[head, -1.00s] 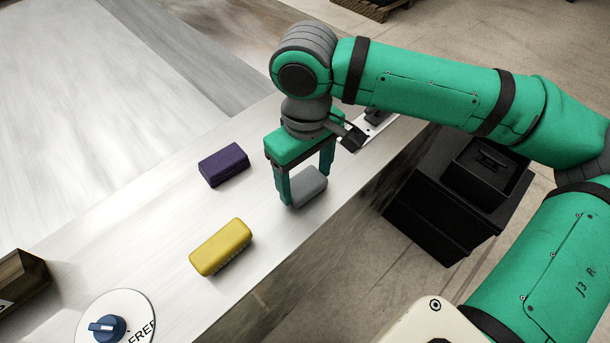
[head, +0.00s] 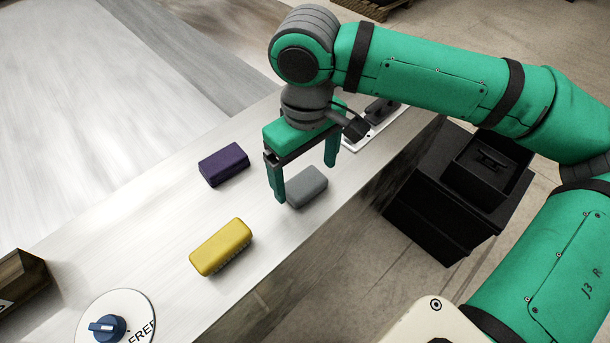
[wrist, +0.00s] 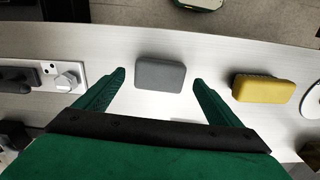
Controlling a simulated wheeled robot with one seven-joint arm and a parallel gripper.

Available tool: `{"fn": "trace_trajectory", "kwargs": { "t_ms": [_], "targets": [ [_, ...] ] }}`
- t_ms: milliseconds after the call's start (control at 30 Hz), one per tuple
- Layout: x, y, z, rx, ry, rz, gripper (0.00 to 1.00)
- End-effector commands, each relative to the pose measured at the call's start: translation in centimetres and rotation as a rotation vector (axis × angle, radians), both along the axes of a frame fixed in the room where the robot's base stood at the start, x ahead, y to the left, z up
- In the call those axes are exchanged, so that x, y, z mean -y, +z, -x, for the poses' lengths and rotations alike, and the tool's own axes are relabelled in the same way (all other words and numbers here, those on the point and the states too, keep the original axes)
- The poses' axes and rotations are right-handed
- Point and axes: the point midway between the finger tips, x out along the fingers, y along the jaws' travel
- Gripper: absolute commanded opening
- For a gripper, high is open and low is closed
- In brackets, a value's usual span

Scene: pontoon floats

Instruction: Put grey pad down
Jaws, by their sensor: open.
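The grey pad (head: 308,187) lies flat on the pale metal bench top, near its front edge. My gripper (head: 305,182) is open, with its two green fingers spread wide apart and nothing held between them. In the head view the fingers are slightly behind and above the pad. In the wrist view the grey pad (wrist: 160,75) lies beyond and between the open fingertips (wrist: 158,77), with clear gaps on both sides.
A purple block (head: 223,164) and a yellow block (head: 221,247) lie on the bench (head: 150,220) left of the pad. A dial with a blue knob (head: 107,327) is at lower left. A white plate with dark fittings (head: 372,122) is behind. A black bin (head: 452,195) stands below the bench.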

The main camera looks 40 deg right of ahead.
Motion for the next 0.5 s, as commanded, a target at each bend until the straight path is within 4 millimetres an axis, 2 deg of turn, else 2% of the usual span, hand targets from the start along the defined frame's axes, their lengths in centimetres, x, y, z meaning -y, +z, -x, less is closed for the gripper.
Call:
{"fn": "trace_trajectory", "kwargs": {
  "t_ms": [100,300,500],
  "targets": [
    [-0.2,2.5,0.2,0.003,0.002,0.000,0.88],
    [-0.2,6.1,0.3,0.002,0.000,0.000,0.88],
    [-0.2,8.1,0.3,0.000,0.001,0.001,0.88]
  ]
}}
